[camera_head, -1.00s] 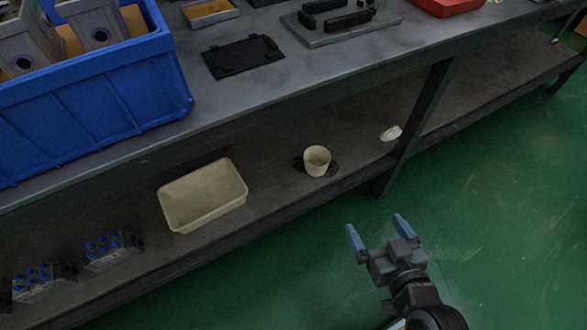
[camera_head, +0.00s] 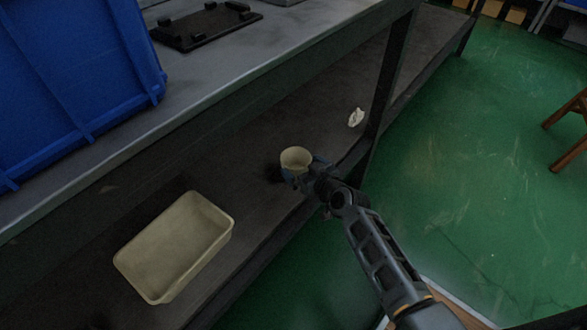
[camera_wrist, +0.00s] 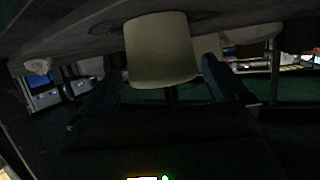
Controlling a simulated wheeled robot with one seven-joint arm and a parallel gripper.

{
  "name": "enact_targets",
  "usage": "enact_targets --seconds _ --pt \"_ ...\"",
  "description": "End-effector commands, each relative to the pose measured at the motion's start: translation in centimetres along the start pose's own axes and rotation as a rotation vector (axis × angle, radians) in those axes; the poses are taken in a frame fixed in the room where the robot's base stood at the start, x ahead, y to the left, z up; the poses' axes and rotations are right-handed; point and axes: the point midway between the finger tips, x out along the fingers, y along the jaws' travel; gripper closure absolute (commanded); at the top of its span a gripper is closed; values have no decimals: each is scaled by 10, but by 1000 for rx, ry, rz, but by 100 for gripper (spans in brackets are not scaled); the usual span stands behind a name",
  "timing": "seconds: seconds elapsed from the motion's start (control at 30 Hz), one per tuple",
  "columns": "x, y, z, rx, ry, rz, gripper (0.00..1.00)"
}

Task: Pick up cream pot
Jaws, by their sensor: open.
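The cream pot (camera_head: 296,158) stands upright on the lower shelf of the workbench, near the shelf's front edge. My gripper (camera_head: 300,172) is at the pot, with its blue-grey fingers around the pot's sides in the head view. In the wrist view the pot (camera_wrist: 161,50) appears upside down between my two open fingers (camera_wrist: 165,88). A gap shows at the right finger; contact at the left finger cannot be told. Part of the pot's lower side is hidden by my gripper in the head view.
A cream tray (camera_head: 178,247) lies on the lower shelf to the left. A crumpled white item (camera_head: 356,117) lies beyond the pot, near a dark bench leg (camera_head: 388,85). The bench top (camera_head: 228,68) overhangs the shelf. A blue crate (camera_head: 75,85) stands on top.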

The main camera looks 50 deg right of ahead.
Motion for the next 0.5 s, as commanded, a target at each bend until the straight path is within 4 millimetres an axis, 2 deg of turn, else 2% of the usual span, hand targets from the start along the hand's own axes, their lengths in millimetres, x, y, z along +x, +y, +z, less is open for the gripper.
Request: enact_targets --seconds 0.2,0.3,0.5 --pt "32 0 -3 -2 0 2 0" --pt "42 -1 -4 0 1 2 0" --pt "46 -2 -3 -1 -1 2 0"
